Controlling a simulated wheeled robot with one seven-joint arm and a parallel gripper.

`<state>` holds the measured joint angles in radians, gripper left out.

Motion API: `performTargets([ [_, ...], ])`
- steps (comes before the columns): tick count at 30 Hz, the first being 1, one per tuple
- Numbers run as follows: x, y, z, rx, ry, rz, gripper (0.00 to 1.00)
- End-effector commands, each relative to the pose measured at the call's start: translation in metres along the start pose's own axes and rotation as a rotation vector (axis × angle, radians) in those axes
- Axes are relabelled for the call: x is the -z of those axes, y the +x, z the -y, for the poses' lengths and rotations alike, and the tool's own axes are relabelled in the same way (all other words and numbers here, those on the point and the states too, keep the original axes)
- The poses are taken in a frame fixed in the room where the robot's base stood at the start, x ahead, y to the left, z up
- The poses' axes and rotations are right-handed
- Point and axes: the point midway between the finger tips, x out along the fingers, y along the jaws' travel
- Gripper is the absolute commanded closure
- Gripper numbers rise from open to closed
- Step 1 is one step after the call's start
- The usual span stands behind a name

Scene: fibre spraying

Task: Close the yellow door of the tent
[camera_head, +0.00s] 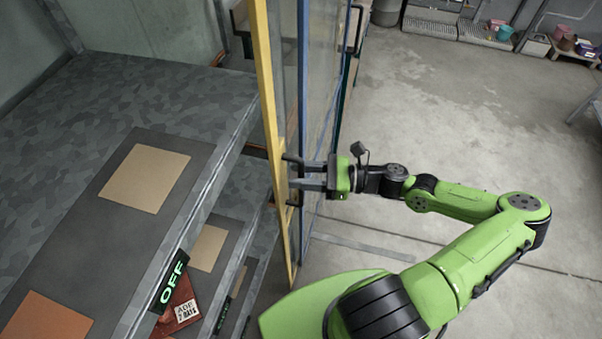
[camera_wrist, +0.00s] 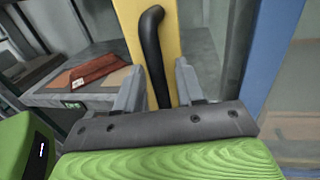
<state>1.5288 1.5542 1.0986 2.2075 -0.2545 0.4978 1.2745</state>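The yellow door (camera_head: 265,75) stands upright as a tall narrow frame with a clear panel, seen nearly edge-on in the head view. It also fills the top middle of the wrist view (camera_wrist: 176,45). Its black handle (camera_wrist: 152,50) is a curved bar, partly hidden in the head view. My gripper (camera_head: 306,175) is at the handle, coming from the right. In the wrist view my gripper (camera_wrist: 158,85) has its two grey fingers apart, one on each side of the handle's lower part, with gaps visible. Whether a finger touches the handle cannot be told.
A blue frame (camera_head: 303,60) stands just right of the yellow door. Grey shelves (camera_head: 110,95) with brown panels and an OFF sign (camera_head: 173,280) lie to the left. The concrete floor (camera_head: 440,110) at right is open; bins and pots (camera_head: 505,32) stand far back.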

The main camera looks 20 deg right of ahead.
Motion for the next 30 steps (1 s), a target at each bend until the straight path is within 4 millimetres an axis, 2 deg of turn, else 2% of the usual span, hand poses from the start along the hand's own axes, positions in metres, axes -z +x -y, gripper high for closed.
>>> performTargets([
  [8, 0.0001, 0.0037, -0.0002, 0.0, 0.001, 0.0, 0.62],
  [16, 0.0002, 0.0034, -0.0002, 0.0, 0.001, -0.001, 1.0],
  [30, -0.0007, 0.008, 0.0003, -0.002, 0.003, -0.002, 1.0],
])
